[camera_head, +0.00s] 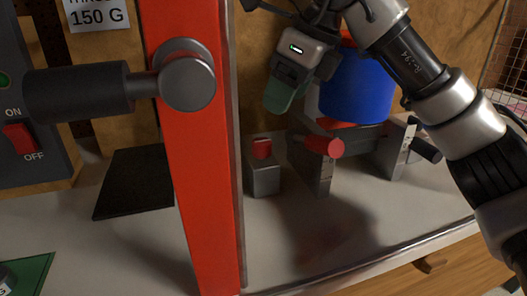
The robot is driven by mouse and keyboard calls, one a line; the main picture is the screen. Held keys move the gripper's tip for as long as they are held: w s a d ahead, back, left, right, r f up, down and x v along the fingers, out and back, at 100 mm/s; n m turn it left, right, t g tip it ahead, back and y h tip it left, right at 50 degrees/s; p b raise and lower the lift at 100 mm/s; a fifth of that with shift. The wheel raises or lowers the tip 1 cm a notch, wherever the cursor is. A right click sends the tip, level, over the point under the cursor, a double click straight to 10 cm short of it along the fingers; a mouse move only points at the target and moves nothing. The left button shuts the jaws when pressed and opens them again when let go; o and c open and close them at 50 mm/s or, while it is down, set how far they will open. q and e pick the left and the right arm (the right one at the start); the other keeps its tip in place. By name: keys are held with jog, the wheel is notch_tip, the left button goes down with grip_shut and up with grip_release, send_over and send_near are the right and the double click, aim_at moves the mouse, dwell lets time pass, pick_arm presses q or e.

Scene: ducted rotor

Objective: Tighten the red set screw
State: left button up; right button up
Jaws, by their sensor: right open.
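A red cylindrical screw head (323,146) sticks out of a grey bracket (327,176) on the bench; I take it for the set screw. A second, smaller red piece (262,148) sits on top of a grey block (263,180) to its left. A blue drum (357,88) with red parts stands above the bracket. My right gripper (280,94) is open, with a green fingertip, left of the drum and above the red pieces, apart from them. Its far finger is hidden. My left gripper is not in view.
A tall red post (200,190) with a black handle (78,91) stands close in front. At left are a switch box (35,105), a dark pad (135,184) and a green mat (28,274). The bench front (330,240) is clear.

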aim_at(263, 142)
jog(key=b+x, duration=0.1)
jog(key=x, duration=0.9)
jog(key=shift+f+b, duration=0.15)
jog(key=shift+b, duration=0.25)
jog(key=shift+c, duration=0.4)
jog(key=c, duration=0.9)
jog(key=shift+o, duration=0.2)
